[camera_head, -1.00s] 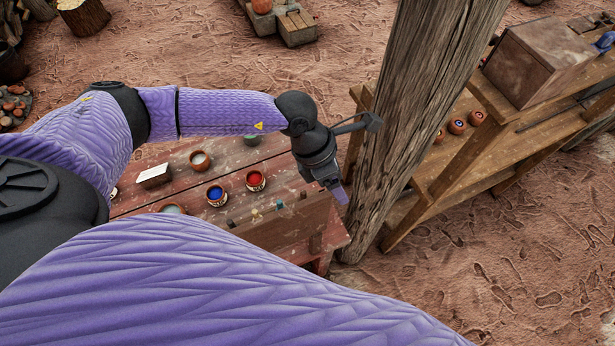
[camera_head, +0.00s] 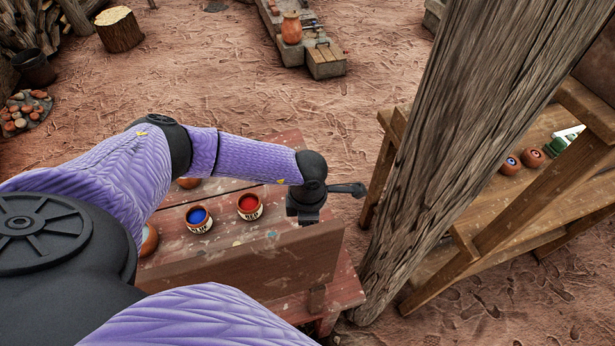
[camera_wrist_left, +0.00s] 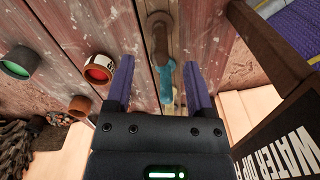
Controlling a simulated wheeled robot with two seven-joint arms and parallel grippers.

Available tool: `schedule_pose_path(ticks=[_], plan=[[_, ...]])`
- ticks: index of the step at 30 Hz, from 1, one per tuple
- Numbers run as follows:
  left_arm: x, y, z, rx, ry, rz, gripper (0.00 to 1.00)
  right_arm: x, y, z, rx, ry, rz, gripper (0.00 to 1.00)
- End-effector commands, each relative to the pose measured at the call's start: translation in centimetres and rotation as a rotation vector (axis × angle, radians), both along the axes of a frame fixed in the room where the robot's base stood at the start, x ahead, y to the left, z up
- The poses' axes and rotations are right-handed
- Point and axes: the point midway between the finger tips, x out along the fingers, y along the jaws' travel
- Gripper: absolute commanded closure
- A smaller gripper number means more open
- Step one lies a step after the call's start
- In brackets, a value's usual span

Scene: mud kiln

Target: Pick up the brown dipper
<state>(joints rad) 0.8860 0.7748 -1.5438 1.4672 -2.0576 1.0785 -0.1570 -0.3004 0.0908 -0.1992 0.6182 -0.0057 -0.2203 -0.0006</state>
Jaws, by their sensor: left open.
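In the left wrist view a brown handle-like piece (camera_wrist_left: 159,38), likely the brown dipper, lies ahead of the jaws, near the middle between them. A teal piece (camera_wrist_left: 165,80) is nearer, between the fingers. I cannot tell whether the two are joined. My left gripper (camera_wrist_left: 158,66) is open, one finger on each side of these pieces, with nothing clamped. My right gripper is not in view.
Blue (camera_head: 199,219) and red (camera_head: 249,206) paint pots stand on the red table (camera_head: 170,262), left of my left wrist. A thick wooden post (camera_head: 455,130) stands close on the right. Beyond it is a wooden shelf table (camera_head: 460,213). A lettered panel (camera_wrist_left: 292,135) is near the jaws.

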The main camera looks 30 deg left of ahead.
Motion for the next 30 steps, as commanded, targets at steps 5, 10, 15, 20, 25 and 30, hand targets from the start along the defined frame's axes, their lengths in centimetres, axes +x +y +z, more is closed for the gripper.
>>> schedule_pose_path(ticks=[5,10,15,20,25,30], plan=[[-0.2,0.2,-3.6,0.000,0.002,0.000,0.32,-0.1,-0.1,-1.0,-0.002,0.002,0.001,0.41],[-0.2,0.2,-4.1,-0.001,0.001,-0.001,0.32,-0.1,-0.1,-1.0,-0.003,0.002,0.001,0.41],[-0.2,0.2,-4.0,-0.001,0.001,-0.001,0.47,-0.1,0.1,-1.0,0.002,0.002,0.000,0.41],[-0.1,0.2,-4.0,-0.001,0.001,0.000,0.80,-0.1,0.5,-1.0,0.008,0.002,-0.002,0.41],[-0.1,0.2,-4.0,-0.001,0.001,0.000,1.00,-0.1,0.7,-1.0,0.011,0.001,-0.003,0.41],[-0.1,0.2,-4.0,-0.001,0.001,0.000,1.00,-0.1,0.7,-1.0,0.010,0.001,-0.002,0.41]])
